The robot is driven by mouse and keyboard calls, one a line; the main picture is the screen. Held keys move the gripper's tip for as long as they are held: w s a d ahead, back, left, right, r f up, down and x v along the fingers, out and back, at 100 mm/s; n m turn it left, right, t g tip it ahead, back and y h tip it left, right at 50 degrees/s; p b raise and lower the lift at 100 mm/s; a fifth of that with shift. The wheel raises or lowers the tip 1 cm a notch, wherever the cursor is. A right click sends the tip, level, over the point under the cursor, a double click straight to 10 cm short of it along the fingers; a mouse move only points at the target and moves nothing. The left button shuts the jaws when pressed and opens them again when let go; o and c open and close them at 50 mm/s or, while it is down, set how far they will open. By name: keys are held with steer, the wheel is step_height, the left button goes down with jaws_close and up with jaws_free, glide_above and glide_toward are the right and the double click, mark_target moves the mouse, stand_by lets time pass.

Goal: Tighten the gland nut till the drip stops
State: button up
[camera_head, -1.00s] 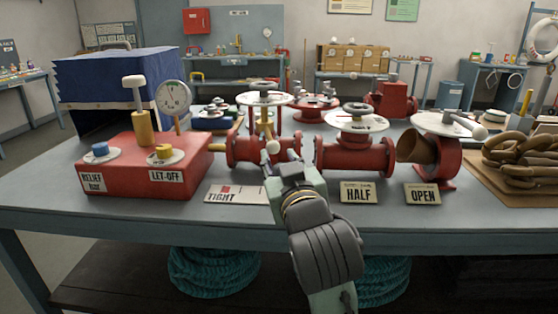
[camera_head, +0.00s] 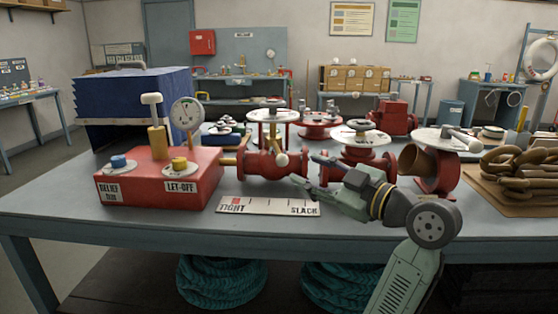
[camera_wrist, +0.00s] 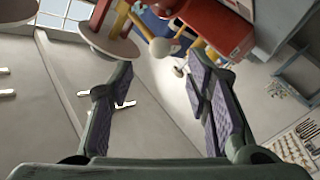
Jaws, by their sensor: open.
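The left red valve (camera_head: 258,166) stands on the bench with a white handwheel (camera_head: 272,116) on top. A lever with a pale ball knob (camera_head: 281,160) sticks out toward me below the wheel. The ball knob also shows in the wrist view (camera_wrist: 160,47), beyond my fingertips and between their lines. The gland nut itself is too small to make out, and no drip can be seen. A white scale plate (camera_head: 268,207) marked TIGHT at left and SLACK at right lies in front. My gripper (camera_head: 303,170) is open and empty, pointing left, just right of the knob.
A red pump box (camera_head: 140,185) with gauge (camera_head: 186,114) and knobs stands left of the valve. Another red valve (camera_head: 358,150) stands behind my arm. An open-ended red valve (camera_head: 435,165) and a heavy chain (camera_head: 515,165) are at right.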

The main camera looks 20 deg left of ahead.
mark_target(287, 161)
steer(key=p+x, duration=0.2)
steer(key=x, duration=0.5)
steer(key=shift+w+a+r, duration=0.1)
steer(key=shift+w+a, duration=0.05)
steer(key=shift+a, duration=0.25)
steer(key=shift+w+a, duration=0.3)
steer(key=shift+a, duration=0.3)
steer(key=shift+c, duration=0.3)
jaws_close()
